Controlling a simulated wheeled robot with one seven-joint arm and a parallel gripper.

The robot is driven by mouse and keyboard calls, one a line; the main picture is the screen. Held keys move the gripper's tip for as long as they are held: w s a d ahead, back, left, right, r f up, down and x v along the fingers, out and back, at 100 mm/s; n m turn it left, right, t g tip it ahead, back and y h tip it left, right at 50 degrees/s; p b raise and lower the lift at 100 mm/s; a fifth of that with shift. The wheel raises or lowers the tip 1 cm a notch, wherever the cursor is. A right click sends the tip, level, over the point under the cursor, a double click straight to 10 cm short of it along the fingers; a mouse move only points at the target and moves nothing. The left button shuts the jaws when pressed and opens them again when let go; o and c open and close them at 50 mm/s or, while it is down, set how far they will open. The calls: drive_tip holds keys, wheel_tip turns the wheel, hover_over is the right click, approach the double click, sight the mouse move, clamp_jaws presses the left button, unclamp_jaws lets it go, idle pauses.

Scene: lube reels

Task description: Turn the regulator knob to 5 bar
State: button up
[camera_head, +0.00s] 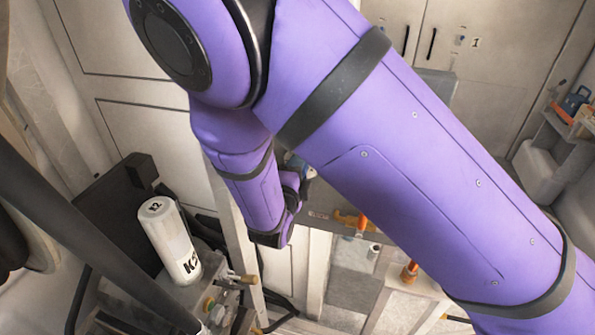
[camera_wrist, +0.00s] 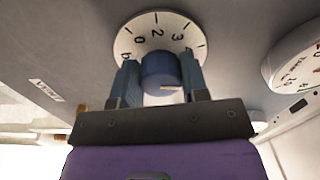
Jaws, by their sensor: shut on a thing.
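The regulator knob (camera_wrist: 158,68) is a blue-grey cylinder in the middle of the wrist view. A small pale mark shows on the knob's lower front. The lower part of the dial is hidden by the gripper, so I cannot tell the exact setting.
A white round gauge (camera_wrist: 294,66) is at the right of the wrist view, near the knob. In the head view, a white cylinder marked K2 (camera_head: 171,240) stands at the lower left by brass fittings (camera_head: 243,279). White cabinets (camera_head: 480,75) stand behind.

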drive_tip(key=shift+m, duration=0.7)
drive_tip(key=o, duration=0.9)
drive_tip(key=shift+o, duration=0.2)
drive_tip(key=v, duration=1)
drive_tip(key=shift+s, duration=0.4)
drive_tip(key=shift+a, duration=0.15)
